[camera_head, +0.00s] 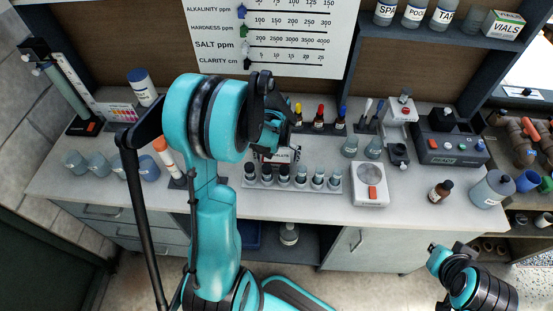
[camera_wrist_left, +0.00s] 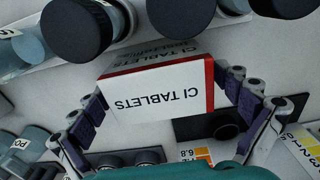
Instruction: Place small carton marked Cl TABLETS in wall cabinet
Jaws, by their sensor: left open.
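The small white carton marked CI TABLETS (camera_wrist_left: 155,99), with a red edge stripe, shows in the left wrist view between the fingers of my left gripper (camera_wrist_left: 165,100). The fingers are apart, one on each side, and I see no firm grip on the carton. In the head view my left gripper (camera_head: 272,135) is over the middle of the counter, and my own arm hides much of that spot. An open wall cabinet (camera_head: 425,42) with bottles on its shelf is at upper right. My right gripper (camera_head: 440,257) is at lower right, away from the counter; its jaws are unclear.
A rack of dark-capped vials (camera_head: 325,184) stands in front of the left gripper. A white scale (camera_head: 370,184) and a grey test device (camera_head: 450,148) are to the right. A VIALS box (camera_head: 503,25) takes up the cabinet shelf's right end. Several cups stand at left.

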